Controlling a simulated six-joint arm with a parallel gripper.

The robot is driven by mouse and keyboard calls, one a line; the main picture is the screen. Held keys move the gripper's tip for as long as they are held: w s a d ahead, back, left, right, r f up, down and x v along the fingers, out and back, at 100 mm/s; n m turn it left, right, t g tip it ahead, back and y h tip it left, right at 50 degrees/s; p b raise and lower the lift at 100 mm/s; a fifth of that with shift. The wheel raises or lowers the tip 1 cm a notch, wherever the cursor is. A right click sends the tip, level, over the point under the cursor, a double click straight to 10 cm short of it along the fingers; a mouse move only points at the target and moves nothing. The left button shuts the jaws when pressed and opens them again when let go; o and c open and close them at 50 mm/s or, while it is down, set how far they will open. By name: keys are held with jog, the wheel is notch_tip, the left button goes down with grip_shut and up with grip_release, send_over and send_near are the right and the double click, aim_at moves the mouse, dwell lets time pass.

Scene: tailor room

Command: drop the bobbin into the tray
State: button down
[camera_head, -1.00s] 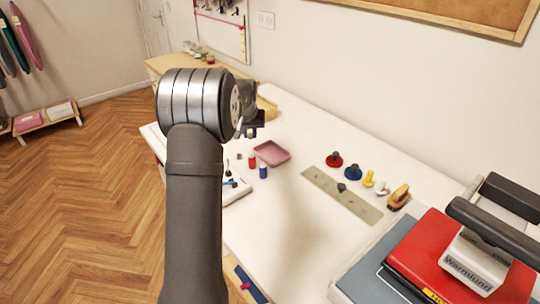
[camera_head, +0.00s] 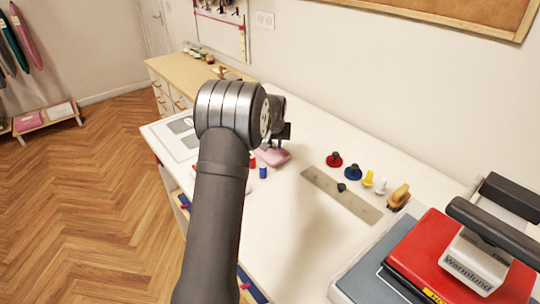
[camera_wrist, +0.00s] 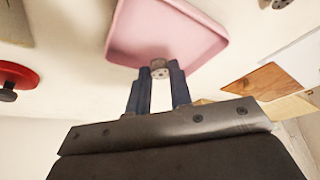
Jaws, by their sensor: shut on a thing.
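The bobbin (camera_wrist: 159,70) is a small grey metal disc with holes, held between the fingertips of my gripper (camera_wrist: 158,74) in the wrist view. The pink tray (camera_wrist: 165,28) is shallow with a raised rim, and the bobbin shows in front of its near edge. In the head view my gripper (camera_head: 279,142) is above the tray (camera_head: 273,157), which it partly hides. The bobbin cannot be made out there. The height of the bobbin above the tray is hard to tell.
A blue spool (camera_head: 263,172) and a red spool (camera_head: 252,162) stand left of the tray. A red press (camera_head: 425,250) fills the front right. White tabletop between is clear.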

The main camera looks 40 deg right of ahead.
jog(key=shift+f, duration=0.15)
jog(key=c, duration=1.2)
grip_release()
jog(key=v, duration=1.7)
jog(key=shift+r, duration=0.2)
jog(key=x, duration=1.7)
jog(key=shift+f, duration=0.15)
jog(key=shift+r, duration=0.4)
